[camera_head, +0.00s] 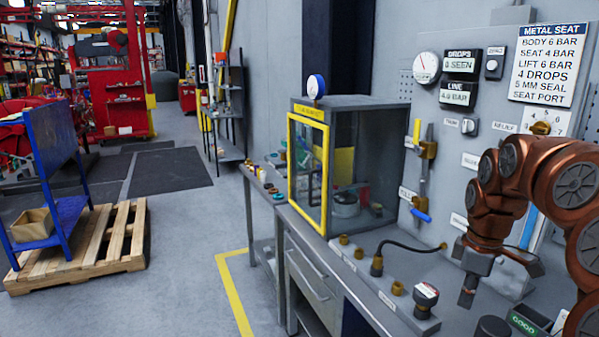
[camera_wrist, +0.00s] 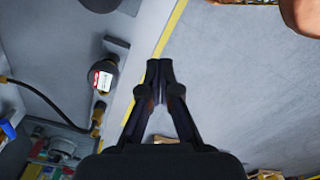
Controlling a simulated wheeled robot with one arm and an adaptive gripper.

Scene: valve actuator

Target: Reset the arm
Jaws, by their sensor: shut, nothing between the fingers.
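My copper-coloured arm (camera_head: 505,185) is bent at the right of the head view. My gripper (camera_head: 467,298) points down over the front part of the grey bench, right of a dark fitting with a labelled cap (camera_head: 426,293). In the wrist view my gripper (camera_wrist: 159,68) has its dark fingertips together with nothing between them. There it hangs above the bench edge and the floor (camera_wrist: 235,75). The same capped fitting (camera_wrist: 103,77) shows to the left of the fingers, apart from them.
A yellow-framed glass cabinet (camera_head: 308,170) stands on the bench. A black hose (camera_head: 405,245) and brass fittings (camera_head: 397,288) are on the bench top. The wall panel holds gauges and a blue-handled valve (camera_head: 421,215). A green-labelled bin (camera_head: 528,322) is near front right.

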